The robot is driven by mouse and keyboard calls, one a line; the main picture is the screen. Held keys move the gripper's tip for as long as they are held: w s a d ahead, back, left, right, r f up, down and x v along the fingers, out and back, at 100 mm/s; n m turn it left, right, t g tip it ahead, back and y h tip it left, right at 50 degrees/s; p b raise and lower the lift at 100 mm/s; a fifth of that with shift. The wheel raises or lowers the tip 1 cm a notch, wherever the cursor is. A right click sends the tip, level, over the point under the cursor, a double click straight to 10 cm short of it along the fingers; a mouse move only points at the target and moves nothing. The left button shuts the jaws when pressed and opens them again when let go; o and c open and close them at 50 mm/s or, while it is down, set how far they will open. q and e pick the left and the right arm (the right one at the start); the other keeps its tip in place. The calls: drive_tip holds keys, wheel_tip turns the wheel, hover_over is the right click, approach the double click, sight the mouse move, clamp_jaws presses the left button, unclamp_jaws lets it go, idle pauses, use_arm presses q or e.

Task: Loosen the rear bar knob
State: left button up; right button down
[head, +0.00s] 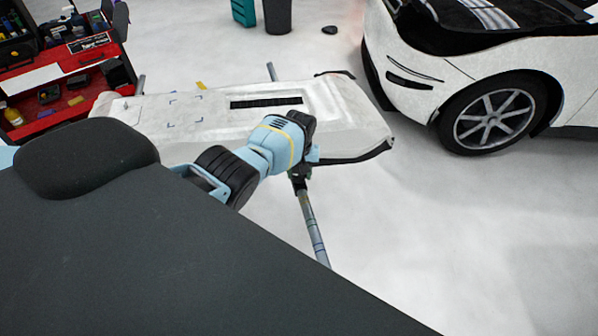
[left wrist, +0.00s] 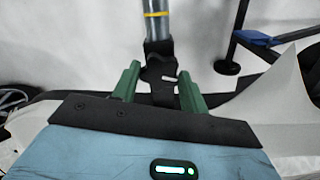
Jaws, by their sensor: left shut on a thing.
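My left gripper (left wrist: 160,84) has its two green fingers on either side of a black knob (left wrist: 160,73) and is shut on it. The knob sits at the end of a grey metal bar (left wrist: 157,28) with a yellow band. In the head view the bar (head: 312,228) comes out from under the near edge of a white bumper panel (head: 345,125). My left wrist covers most of the fingers and knob there. My right gripper is in neither view.
A white car (head: 415,70) stands at the right. A red tool cart (head: 70,85) with tools is at the left. A dark bin (head: 278,16) stands at the back. The floor right of the bar is clear.

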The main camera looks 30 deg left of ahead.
sight(300, 175)
use_arm(q)
drive_tip(key=shift+n, duration=0.3)
drive_tip(key=o, duration=1)
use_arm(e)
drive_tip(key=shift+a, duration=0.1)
use_arm(q)
wheel_tip(300, 175, up, 6)
drive_tip(key=shift+w+r+p, duration=0.1)
drive_tip(key=shift+r+p, duration=0.15)
drive_tip(key=shift+p, duration=0.85)
drive_tip(key=shift+r, duration=0.2)
drive_tip(key=shift+s+r, duration=0.2)
drive_tip(key=shift+r, duration=0.25)
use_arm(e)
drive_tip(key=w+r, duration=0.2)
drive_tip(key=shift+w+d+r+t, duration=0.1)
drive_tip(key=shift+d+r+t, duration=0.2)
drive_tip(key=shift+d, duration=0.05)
